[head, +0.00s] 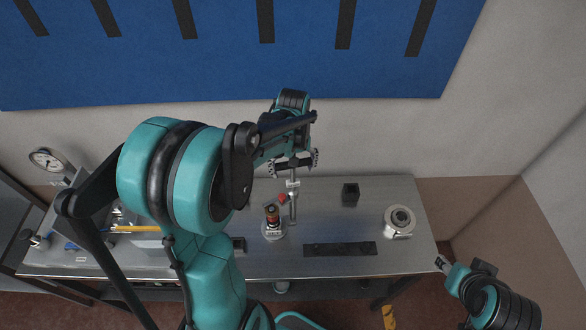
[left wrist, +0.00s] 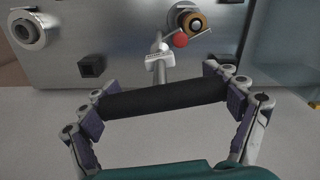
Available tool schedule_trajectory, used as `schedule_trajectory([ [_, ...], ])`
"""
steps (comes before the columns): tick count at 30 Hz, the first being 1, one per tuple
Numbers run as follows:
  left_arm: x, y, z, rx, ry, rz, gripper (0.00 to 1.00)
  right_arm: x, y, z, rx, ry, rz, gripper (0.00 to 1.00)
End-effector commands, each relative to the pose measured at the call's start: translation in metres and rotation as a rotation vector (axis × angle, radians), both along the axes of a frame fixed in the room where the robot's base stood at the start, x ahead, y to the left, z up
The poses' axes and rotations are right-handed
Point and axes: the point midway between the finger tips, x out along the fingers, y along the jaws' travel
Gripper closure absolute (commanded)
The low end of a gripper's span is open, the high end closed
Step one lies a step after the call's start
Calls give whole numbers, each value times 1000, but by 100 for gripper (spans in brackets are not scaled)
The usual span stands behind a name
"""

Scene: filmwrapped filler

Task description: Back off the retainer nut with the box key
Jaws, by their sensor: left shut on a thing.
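My left gripper (head: 294,163) is over the back of the metal bench, its fingers shut on the two ends of a black bar handle (left wrist: 165,98). This looks like the box key's cross handle. A grey shaft (head: 293,205) with a pale collar (left wrist: 158,57) runs from the handle toward the bench; I cannot tell what its far end touches. Next to it, a dark and orange cylinder (head: 272,213) stands on a round grey base (head: 274,231), with a red ball (head: 283,198) beside it. I cannot single out the retainer nut. My right gripper (head: 441,263) is off the bench's front right corner; its jaw state is unclear.
A small black box (head: 350,194) and a pale ring-shaped part (head: 399,220) stand at the right. A dark strip (head: 340,249) lies near the front edge. A gauge (head: 47,160) and a yellow rod (head: 135,229) are at the left. A wall rises behind the bench.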

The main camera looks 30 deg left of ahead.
Motion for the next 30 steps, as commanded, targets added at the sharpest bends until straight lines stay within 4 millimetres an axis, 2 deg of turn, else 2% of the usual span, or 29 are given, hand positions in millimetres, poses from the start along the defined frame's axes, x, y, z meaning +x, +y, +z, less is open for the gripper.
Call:
schedule_trajectory([
  [6, 0, 0, -1, 0, 0, 216, 48, 0, 0, -5, 0, 0, 0, 60],
  [16, 0, 0, 0, 0, 0, 258, 48, 0, 0, -6, 0, 0, 0, 60],
  [24, 0, 0, 0, 1, 0, 511, 48, 0, 0, -11, 0, 0, 0, 60],
  [30, 0, 0, 0, 1, 0, 521, 48, 0, 0, -10, 0, 0, 0, 60],
])
